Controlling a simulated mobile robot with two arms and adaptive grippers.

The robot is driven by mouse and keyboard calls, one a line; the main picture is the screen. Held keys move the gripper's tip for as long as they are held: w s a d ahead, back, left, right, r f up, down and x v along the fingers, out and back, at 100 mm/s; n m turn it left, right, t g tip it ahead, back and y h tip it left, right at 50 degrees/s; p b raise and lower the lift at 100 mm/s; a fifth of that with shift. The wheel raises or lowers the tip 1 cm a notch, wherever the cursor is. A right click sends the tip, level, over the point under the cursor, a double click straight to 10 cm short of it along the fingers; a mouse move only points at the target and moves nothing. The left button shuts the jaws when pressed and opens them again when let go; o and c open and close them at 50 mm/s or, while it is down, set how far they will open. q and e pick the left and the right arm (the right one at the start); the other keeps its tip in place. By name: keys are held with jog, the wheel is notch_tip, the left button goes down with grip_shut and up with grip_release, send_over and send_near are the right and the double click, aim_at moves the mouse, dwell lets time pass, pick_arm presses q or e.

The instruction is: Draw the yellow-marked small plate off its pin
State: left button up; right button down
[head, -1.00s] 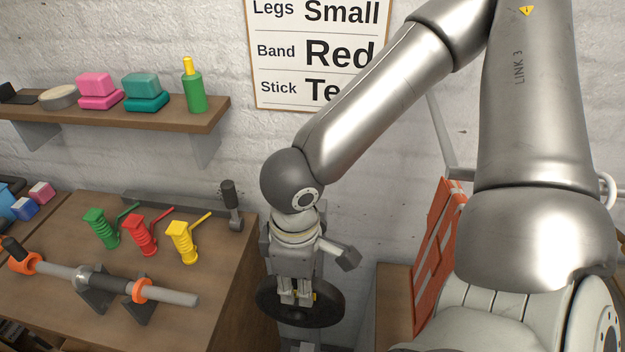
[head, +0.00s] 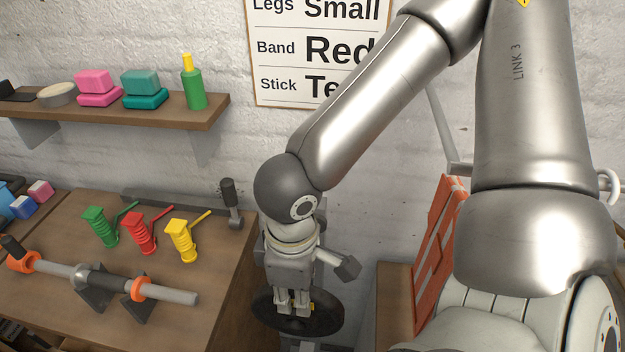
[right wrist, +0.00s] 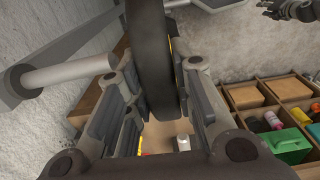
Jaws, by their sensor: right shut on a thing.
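The small plate is a dark round disc (head: 330,316) low in the middle of the head view. In the right wrist view it stands edge-on (right wrist: 150,60), with a bit of yellow on its side. My right gripper (head: 293,308) is shut on the plate's rim; its fingers lie on both sides of it in the right wrist view (right wrist: 160,112). A light grey pin (right wrist: 72,73) sticks out from a bar at the left there, its end showing apart from the plate. A dark jointed hand, likely my left gripper (right wrist: 285,8), shows at the top right corner, too small to read.
A wooden bench (head: 60,290) with a rod on stands and green, red and yellow pieces is at the left. A shelf (head: 120,125) hangs above it. An orange panel (head: 432,265) stands right of the plate. A compartmented box (right wrist: 262,97) shows in the wrist view.

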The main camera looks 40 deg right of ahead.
jog(key=shift+w+r, duration=0.1)
jog(key=shift+r, duration=0.05)
jog(key=shift+r+p, duration=2.45)
jog(key=shift+p, duration=0.1)
jog(key=shift+f, duration=0.1)
